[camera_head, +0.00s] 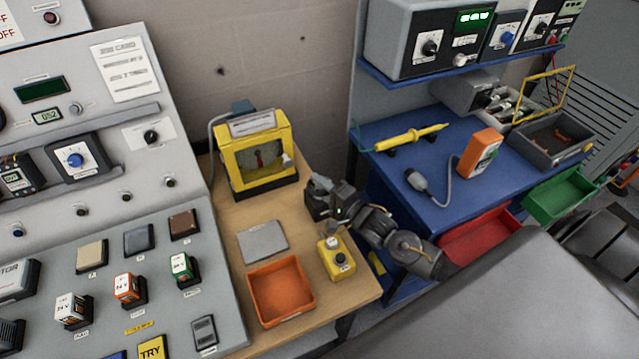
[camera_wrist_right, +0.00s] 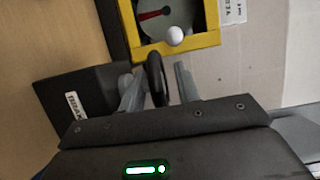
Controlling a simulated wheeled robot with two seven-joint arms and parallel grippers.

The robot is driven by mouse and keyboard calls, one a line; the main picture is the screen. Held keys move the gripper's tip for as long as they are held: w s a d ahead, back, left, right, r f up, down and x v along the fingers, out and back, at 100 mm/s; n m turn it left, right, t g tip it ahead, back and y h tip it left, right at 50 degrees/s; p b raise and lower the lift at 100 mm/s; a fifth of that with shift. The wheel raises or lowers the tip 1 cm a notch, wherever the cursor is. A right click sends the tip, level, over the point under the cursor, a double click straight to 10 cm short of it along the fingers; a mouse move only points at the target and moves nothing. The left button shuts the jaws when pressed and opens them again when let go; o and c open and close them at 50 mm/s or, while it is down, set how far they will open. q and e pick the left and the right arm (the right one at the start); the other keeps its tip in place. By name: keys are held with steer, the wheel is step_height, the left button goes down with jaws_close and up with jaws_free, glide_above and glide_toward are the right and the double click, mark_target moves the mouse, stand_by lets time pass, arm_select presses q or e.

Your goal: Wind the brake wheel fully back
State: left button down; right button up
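The brake wheel (camera_wrist_right: 156,78) shows edge-on as a black rim in the right wrist view, beside a dark box (camera_wrist_right: 70,100) with a partly readable label starting "BRA". My right gripper (camera_wrist_right: 158,85) has one finger on each side of the rim. A narrow gap shows beside the rim, so the fingers look apart around it, not closed on it. In the head view my right gripper (camera_head: 318,190) is at the right edge of the wooden table, and it hides the wheel there. My left gripper is not in view.
A yellow-framed box (camera_head: 256,185) with a red needle and white knob stands just left of my right gripper. A yellow button box (camera_head: 337,259), orange tray (camera_head: 281,317) and grey plate (camera_head: 262,241) are on the table. A blue bench (camera_head: 445,155) is at the right.

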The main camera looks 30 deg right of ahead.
steer(key=shift+w, duration=0.1)
jaws_close()
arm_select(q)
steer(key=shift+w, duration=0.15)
arm_select(e)
steer(key=shift+y, duration=0.3)
